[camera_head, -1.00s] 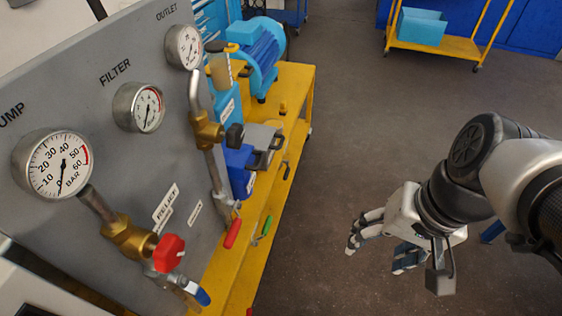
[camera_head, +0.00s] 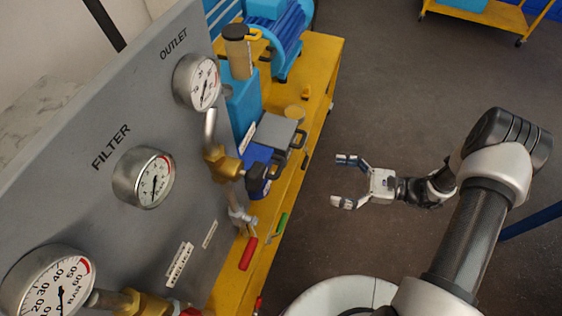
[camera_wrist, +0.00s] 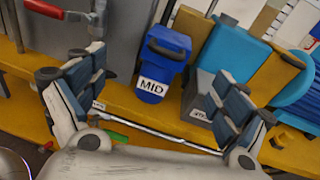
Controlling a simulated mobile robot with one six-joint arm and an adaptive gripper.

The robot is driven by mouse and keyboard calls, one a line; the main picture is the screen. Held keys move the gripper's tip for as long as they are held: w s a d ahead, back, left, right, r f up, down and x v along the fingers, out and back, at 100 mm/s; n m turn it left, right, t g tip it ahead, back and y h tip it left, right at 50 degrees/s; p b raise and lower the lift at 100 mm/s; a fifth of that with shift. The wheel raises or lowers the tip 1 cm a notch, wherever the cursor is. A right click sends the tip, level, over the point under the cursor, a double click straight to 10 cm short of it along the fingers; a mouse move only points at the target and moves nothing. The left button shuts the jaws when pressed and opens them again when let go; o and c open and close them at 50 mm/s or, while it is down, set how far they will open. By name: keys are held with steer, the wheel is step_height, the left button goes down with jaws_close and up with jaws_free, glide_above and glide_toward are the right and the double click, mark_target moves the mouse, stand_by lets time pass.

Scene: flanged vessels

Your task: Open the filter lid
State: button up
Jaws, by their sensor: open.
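My gripper (camera_head: 345,181) is open and empty, its two fingers pointing left toward the bench, with a gap of bare floor between. In the wrist view the open gripper (camera_wrist: 152,78) frames a blue block (camera_wrist: 162,62) with a black handle and a "MID" label. The blue block (camera_head: 262,158) sits on the yellow bench in the head view. A grey block (camera_head: 278,131) with a black handle is beside it, and this grey block (camera_wrist: 196,98) is partly hidden by the right finger in the wrist view. No part is marked as the filter lid; I cannot tell which it is.
A grey panel (camera_head: 90,160) with "FILTER" and "OUTLET" gauges stands left. Brass valve piping (camera_head: 222,163) runs in front of it, above red (camera_head: 248,254) and green (camera_head: 282,224) levers. A blue motor (camera_head: 284,40) is on the yellow bench (camera_head: 322,70). The floor around my gripper is clear.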

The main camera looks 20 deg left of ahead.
step_height(320, 180, down, 3)
steer(key=m+t+y, duration=0.1)
steer(key=m+t, duration=0.1)
steer(key=b, duration=0.2)
glide_toward(280, 168)
steer(key=shift+m, duration=0.4)
steer(key=a, duration=1)
steer(key=shift+w+f, duration=0.4)
steer(key=shift+c, duration=0.2)
steer(key=shift+r+p, duration=0.1)
steer(key=shift+p, duration=0.2)
steer(key=c, duration=1.5)
